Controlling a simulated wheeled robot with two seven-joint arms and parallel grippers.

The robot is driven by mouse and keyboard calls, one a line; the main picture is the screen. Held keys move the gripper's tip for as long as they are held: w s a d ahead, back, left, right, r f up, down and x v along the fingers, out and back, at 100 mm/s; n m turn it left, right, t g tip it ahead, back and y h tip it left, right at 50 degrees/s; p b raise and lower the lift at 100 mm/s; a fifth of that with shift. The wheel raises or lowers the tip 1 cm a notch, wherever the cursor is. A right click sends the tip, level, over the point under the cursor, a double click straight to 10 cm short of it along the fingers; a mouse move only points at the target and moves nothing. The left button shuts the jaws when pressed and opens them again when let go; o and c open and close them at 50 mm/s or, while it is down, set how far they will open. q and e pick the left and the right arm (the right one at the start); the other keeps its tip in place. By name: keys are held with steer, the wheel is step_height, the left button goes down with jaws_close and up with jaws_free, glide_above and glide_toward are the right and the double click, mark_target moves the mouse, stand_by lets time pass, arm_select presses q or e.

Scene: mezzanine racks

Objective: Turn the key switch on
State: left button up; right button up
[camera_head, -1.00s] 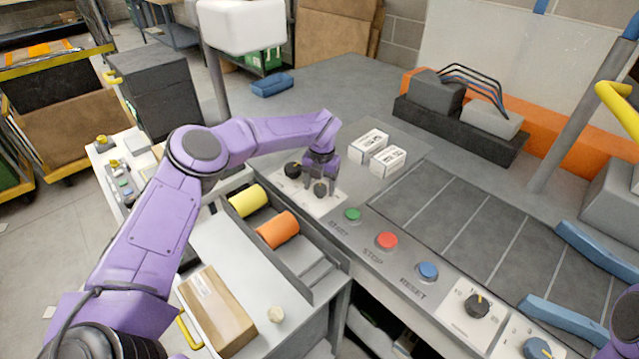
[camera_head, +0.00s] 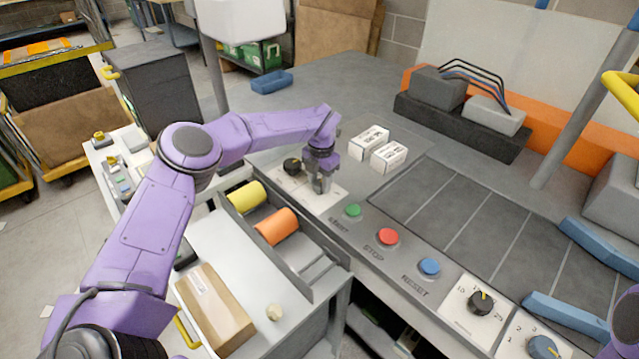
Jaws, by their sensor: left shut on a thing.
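A white panel (camera_head: 298,198) sits at the left end of the grey console, with a black knob (camera_head: 292,166) on its far-left part. My left gripper (camera_head: 321,188) reaches down onto the same panel, just right of and nearer than that knob. Its fingers are shut on a small dark control, which I take to be the key switch. The fingers cover most of it, so its turn position cannot be read. My right gripper is not in view; only a bit of my purple right arm shows at the lower right edge.
Green (camera_head: 353,210), red (camera_head: 388,236) and blue (camera_head: 429,267) buttons run along the console front. Two small white boxes (camera_head: 388,157) stand behind the gripper. Yellow (camera_head: 246,195) and orange (camera_head: 277,226) rolls lie in front of it. Rotary dials (camera_head: 481,302) are at lower right.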

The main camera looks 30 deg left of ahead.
mark_target(319, 183)
arm_select(q)
steer(key=m, duration=0.6)
steer(key=shift+a+r+m+b, duration=0.1)
steer(key=shift+m+b, duration=0.2)
steer(key=m, duration=0.3)
steer(key=shift+w+t, duration=0.1)
steer(key=shift+t, duration=0.2)
steer(key=shift+a+r+m+p, duration=0.1)
steer(key=shift+m+p, duration=0.2)
steer(key=shift+m, duration=1.8)
steer(key=o, duration=1)
steer(key=shift+o, duration=0.3)
step_height(319, 183, up, 10)
steer(key=b, duration=0.2)
steer(key=shift+r, duration=0.2)
